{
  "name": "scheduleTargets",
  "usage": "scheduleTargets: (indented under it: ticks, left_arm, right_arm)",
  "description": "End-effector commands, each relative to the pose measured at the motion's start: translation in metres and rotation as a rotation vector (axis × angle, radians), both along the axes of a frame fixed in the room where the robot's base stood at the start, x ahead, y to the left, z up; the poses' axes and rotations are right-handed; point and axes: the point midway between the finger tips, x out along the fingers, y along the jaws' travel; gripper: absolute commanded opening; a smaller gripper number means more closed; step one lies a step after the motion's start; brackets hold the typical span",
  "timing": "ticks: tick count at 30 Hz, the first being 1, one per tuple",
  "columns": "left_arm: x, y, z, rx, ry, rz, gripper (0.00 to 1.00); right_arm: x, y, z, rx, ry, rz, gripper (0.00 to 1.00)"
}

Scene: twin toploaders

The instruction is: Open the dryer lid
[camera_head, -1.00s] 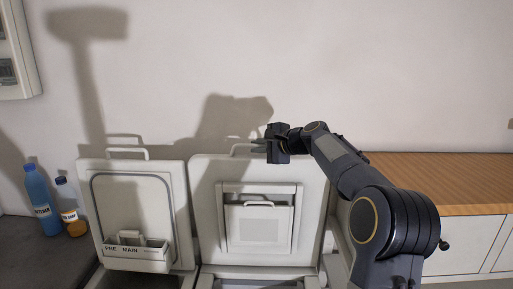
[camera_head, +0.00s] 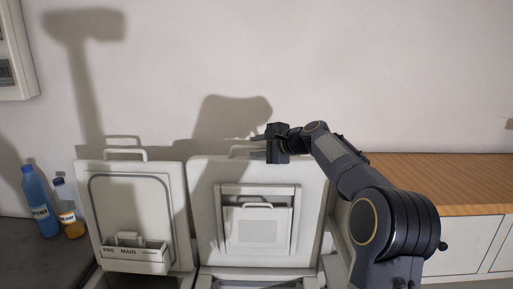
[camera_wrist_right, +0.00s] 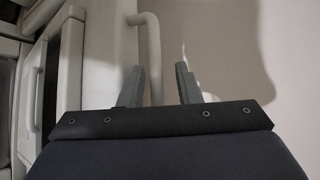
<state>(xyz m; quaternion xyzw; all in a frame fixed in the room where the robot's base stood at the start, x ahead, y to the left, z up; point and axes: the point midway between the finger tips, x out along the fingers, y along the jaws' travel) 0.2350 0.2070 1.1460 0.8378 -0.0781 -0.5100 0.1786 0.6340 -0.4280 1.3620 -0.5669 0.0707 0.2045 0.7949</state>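The dryer lid (camera_head: 205,215), the right of two white lids, stands upright against the wall in the head view. A filter panel is set in its inner face. Its bar handle (camera_head: 238,151) is at the top edge; the handle also shows in the right wrist view (camera_wrist_right: 153,50). My right gripper (camera_head: 259,146) is at the top of this lid, by the handle. In the wrist view its two fingers (camera_wrist_right: 160,86) are apart, with the handle bar between them and not clamped. My left gripper is not in view.
The washer lid (camera_head: 105,220), with a PRE/MAIN drawer, also stands upright on the left. Two bottles (camera_head: 42,205) stand at far left. A wood-topped cabinet (camera_head: 450,175) is at right. The wall is close behind the lids.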

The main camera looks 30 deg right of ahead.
Motion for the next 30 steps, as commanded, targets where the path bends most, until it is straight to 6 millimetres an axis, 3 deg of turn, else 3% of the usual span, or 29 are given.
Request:
scheduleTargets:
  ticks: [6,12,30]
  left_arm:
    - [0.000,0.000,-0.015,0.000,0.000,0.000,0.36]
    - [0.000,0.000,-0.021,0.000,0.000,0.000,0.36]
    - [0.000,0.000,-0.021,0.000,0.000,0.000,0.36]
  right_arm:
    - [-0.036,-0.012,0.011,-0.004,-0.002,-0.007,0.33]
    - [-0.059,-0.017,0.022,-0.003,-0.005,-0.006,0.33]
    - [-0.063,-0.018,0.025,-0.003,-0.005,-0.005,0.33]
